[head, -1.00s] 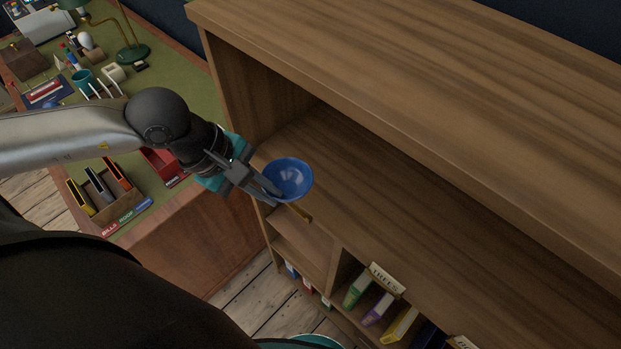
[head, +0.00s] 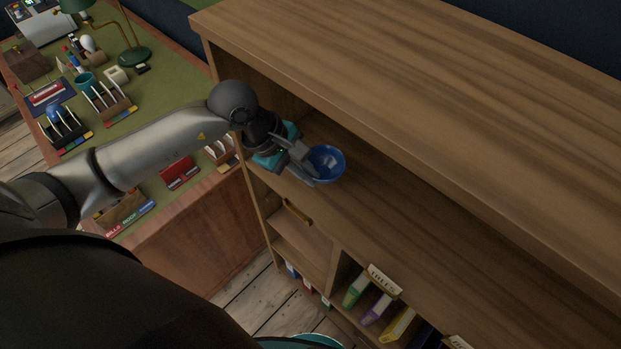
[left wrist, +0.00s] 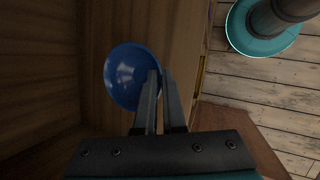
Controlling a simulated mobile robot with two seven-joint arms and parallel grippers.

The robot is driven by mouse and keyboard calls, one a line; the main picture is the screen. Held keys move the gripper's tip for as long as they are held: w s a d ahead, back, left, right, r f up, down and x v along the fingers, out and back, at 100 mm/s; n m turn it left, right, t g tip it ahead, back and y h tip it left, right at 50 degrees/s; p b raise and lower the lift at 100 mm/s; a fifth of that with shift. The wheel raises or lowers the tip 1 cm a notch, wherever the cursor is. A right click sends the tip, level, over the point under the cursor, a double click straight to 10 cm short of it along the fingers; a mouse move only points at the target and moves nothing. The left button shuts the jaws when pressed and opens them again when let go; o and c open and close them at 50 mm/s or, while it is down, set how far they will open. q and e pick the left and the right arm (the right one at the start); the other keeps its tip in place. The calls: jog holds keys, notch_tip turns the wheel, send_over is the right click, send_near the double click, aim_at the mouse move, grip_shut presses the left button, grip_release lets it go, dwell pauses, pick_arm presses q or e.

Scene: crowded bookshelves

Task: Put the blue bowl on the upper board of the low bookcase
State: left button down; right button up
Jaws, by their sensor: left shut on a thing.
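The blue bowl (head: 327,163) is at the tips of my left gripper (head: 307,165), which is shut on the bowl's near rim. In the head view the bowl is inside the open bay of the low bookcase, over the upper board (head: 400,225) near its left end. Whether the bowl touches the board or hangs just above it I cannot tell. In the left wrist view the bowl (left wrist: 130,77) shows its hollow side, with the fingers (left wrist: 160,100) closed on its right edge. My right gripper is not in view.
The bookcase's thick top (head: 420,80) overhangs the bay, and its left side panel (head: 225,85) stands close to my left arm. The board to the right is clear. Books (head: 375,308) stand in compartments below. A desk (head: 160,75) with a lamp and organizers is at left.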

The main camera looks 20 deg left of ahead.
pick_arm(q)
notch_tip(320, 180, down, 4)
jog(key=shift+r, duration=0.2)
jog(key=shift+w+d+f+p, duration=0.15)
jog(key=shift+w+f+p, duration=0.15)
jog(key=shift+w, duration=0.1)
jog(key=c, duration=1)
grip_release()
jog(key=v, duration=1.2)
